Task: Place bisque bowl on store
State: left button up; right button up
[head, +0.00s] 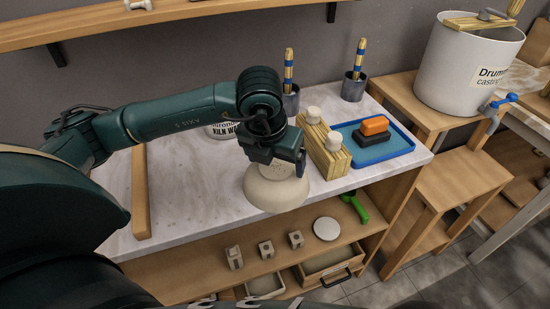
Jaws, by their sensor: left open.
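A cream bisque bowl (275,192) is upside down, its narrow foot upward, at the front edge of the marbled worktop (200,185). My left gripper (288,168) is open directly over the bowl's foot, with its jaws close to it. The wrist hides part of the foot, so I cannot tell whether the jaws touch it. I cannot tell whether the bowl rests fully on the worktop. Nothing in view is labelled as a store; a wooden shelf (200,265) lies below the worktop. My right gripper is not in view.
Two tool cups (353,88) stand behind. A wooden strip (140,195) crosses the left side. A white drum (460,65) stands far right.

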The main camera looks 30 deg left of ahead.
pick_arm(q)
jog(key=shift+r, duration=0.1)
jog(key=v, duration=1.2)
